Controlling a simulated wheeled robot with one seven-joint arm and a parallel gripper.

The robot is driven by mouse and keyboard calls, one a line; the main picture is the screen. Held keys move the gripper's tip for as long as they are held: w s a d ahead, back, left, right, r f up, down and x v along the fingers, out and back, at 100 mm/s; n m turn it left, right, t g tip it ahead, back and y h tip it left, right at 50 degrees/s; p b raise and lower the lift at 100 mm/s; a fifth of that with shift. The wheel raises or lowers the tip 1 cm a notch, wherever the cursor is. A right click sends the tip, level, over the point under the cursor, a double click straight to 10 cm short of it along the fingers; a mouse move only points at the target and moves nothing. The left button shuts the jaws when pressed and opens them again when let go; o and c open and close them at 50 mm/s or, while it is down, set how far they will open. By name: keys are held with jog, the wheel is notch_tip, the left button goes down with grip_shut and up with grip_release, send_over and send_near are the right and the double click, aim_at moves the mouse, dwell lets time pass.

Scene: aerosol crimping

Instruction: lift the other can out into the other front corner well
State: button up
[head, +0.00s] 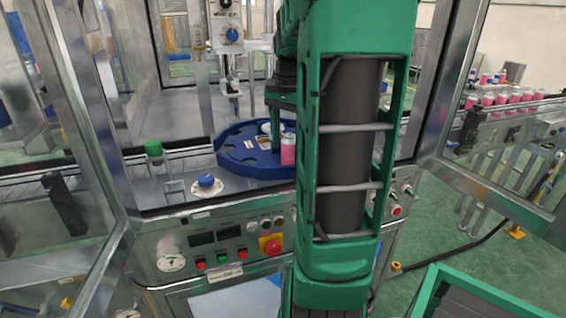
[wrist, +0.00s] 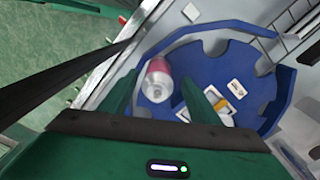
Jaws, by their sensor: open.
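A pink can (head: 288,150) with a pale top stands at the right part of the blue notched plate (head: 240,160), partly behind my arm. In the wrist view the can (wrist: 158,78) lies between the lines of my two green fingers, in a notch at the left edge of the blue plate (wrist: 205,65). My gripper (wrist: 160,85) is open, with a finger on each side of the can's image. Contact cannot be told. A second can is not clearly visible. My arm hides the plate's right side in the head view.
A panel with a red stop button (head: 270,245) is below. Glass doors flank the opening. Pink cans (head: 500,98) stand on a conveyor at the far right.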

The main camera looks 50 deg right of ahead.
jog(key=c, duration=1.4)
jog(key=shift+r, duration=0.1)
